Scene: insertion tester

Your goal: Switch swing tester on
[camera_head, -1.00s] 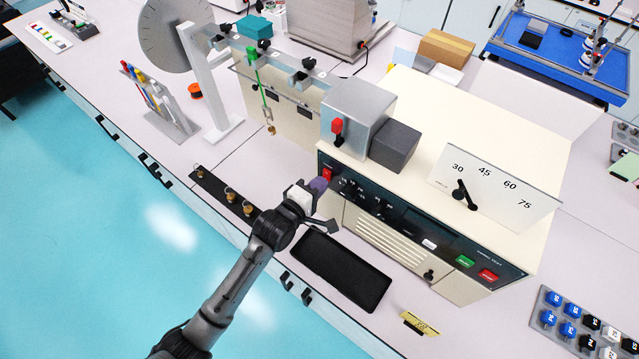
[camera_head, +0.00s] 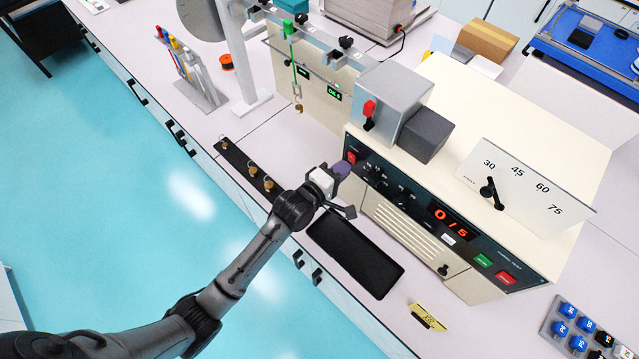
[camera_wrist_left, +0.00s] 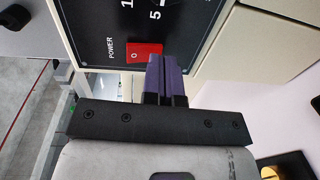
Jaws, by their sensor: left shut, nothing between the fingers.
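The swing tester is a cream box with a dark front panel (camera_head: 400,205). A red power switch (camera_head: 351,157) sits at the panel's left end. In the left wrist view the red switch (camera_wrist_left: 144,53) is marked "0" beside the word POWER. The tester's display (camera_head: 450,219) is lit and reads "0/5" in red. My left gripper (camera_head: 343,168) is shut and empty, its purple fingertips just in front of the panel by the switch. In the left wrist view the purple fingertips (camera_wrist_left: 164,78) overlap the switch's lower edge; I cannot tell whether they touch. My right gripper is not in view.
A black tray (camera_head: 356,254) lies on the bench before the tester. A dark strip with brass weights (camera_head: 252,170) is left of it. Green (camera_head: 483,260) and red (camera_head: 505,278) buttons are at the panel's right. A yellow label block (camera_head: 428,318) stands near the bench edge.

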